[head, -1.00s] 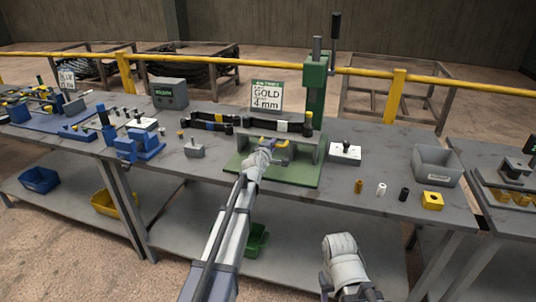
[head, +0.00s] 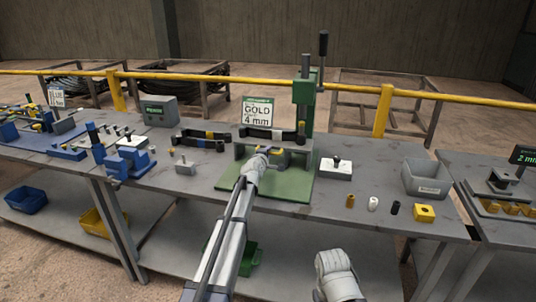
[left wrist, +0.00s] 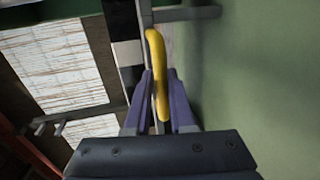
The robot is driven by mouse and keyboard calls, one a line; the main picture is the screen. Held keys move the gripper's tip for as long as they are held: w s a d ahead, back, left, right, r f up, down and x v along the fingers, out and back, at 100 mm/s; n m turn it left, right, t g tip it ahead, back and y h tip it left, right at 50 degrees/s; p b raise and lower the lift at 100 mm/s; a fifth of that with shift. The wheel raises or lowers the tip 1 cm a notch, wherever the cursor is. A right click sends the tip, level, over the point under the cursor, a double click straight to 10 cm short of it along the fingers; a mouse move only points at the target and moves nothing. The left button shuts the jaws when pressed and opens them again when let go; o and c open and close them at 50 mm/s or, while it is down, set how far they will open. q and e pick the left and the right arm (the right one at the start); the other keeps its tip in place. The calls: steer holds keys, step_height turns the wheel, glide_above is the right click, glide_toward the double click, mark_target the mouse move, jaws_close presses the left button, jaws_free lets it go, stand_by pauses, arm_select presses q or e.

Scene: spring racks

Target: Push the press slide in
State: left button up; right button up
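The green press (head: 303,95) stands on the middle table, with a green base plate (head: 290,190) and a black-topped lever. Low on it, a grey crosspiece sits behind my left gripper (head: 266,153), with a small yellow part beside it. In the left wrist view, a rounded yellow handle (left wrist: 153,50) stands between the purple fingers of my left gripper (left wrist: 160,85). The fingers look closed on its lower part. The slide itself is mostly hidden by my gripper and arm.
A blue fixture (head: 124,160) and a grey block (head: 185,167) are to the left.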

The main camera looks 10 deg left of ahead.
arm_select(q)
steer(key=o, duration=0.4)
steer(key=shift+w, duration=0.15)
steer(key=p+v, duration=0.1)
steer(key=v, duration=0.6)
steer(key=shift+s+p, duration=0.3)
steer(key=shift+s, duration=0.15)
